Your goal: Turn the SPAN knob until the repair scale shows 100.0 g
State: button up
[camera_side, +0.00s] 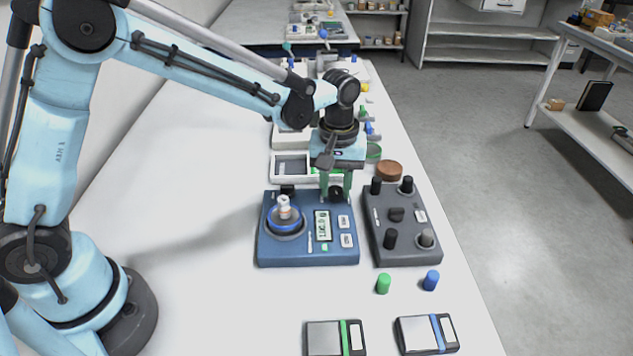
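The blue repair scale (268,248) stands on the white table. A small white weight (284,207) sits on its round pan (287,232). Its display (322,225) is lit, but the digits are too small to read surely. Two black knobs stand along its back edge, one at the left (287,190) and one at the right (336,194); their labels cannot be read. My gripper (336,190) points down at the right knob, with one green finger on each side of it. I cannot tell whether the fingers touch the knob.
A dark grey box with several knobs (405,252) stands close to the right of the scale. A green cap (383,283), a blue cap (431,280) and two small flat scales (324,340) (416,337) lie in front. A brown round piece (389,170) is behind. The table's left is clear.

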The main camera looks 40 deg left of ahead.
aim_at(335, 189)
jog(key=o, duration=0.4)
notch_tip(335, 189, up, 12)
jog(key=shift+r, duration=0.1)
dwell(0.5)
jog(key=shift+s+a+f+m+t, duration=0.4)
jog(key=shift+s+a+m+t, duration=1.05)
jog(key=shift+s, duration=0.95)
jog(key=shift+s+a+f+m+t, duration=0.35)
jog(key=shift+s+a+m+t, duration=0.65)
jog(key=shift+s+a, duration=1.05)
jog(key=shift+s+a+f+m+t, duration=0.4)
jog(key=shift+s+a+m+t, duration=0.85)
jog(key=shift+s, duration=1.45)
